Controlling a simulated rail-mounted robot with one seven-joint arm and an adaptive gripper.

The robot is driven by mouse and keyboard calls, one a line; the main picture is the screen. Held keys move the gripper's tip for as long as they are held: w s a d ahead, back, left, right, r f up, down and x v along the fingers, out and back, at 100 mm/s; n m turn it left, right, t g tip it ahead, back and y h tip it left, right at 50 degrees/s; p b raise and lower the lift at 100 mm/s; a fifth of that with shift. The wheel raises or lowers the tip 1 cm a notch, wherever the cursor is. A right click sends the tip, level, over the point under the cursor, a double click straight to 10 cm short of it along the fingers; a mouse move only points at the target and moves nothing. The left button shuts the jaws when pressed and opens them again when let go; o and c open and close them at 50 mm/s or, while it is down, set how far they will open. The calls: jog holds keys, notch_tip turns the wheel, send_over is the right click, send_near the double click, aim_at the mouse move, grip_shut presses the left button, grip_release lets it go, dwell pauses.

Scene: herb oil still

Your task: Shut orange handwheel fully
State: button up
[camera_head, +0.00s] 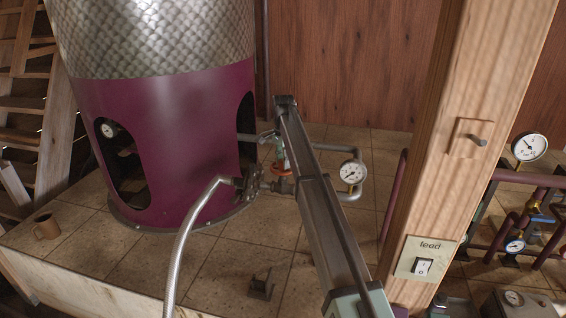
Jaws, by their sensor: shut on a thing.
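The orange handwheel (281,171) sits on a valve in the grey pipework just right of the maroon still base. Only part of it shows, beside and behind my arm. My gripper (279,160) reaches down from the far end of my arm and is shut on the handwheel. Its fingertips are small and partly hidden by my arm, so the exact grip on the rim cannot be made out. How far the wheel is turned cannot be told.
The still (170,130) stands close on the left. A pressure gauge (352,172) is just right of my arm. A braided hose (186,240) curves in front. A wooden post (470,130) with a feed switch (423,267) stands at right. A brown mug (46,227) sits far left.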

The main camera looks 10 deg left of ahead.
jog(key=m, duration=0.6)
jog(key=shift+m+b, duration=0.3)
jog(key=shift+m, duration=0.1)
dwell(0.3)
jog(key=o, duration=1.2)
jog(key=shift+c, duration=0.2)
jog(key=shift+r, duration=0.15)
notch_tip(320, 180, up, 12)
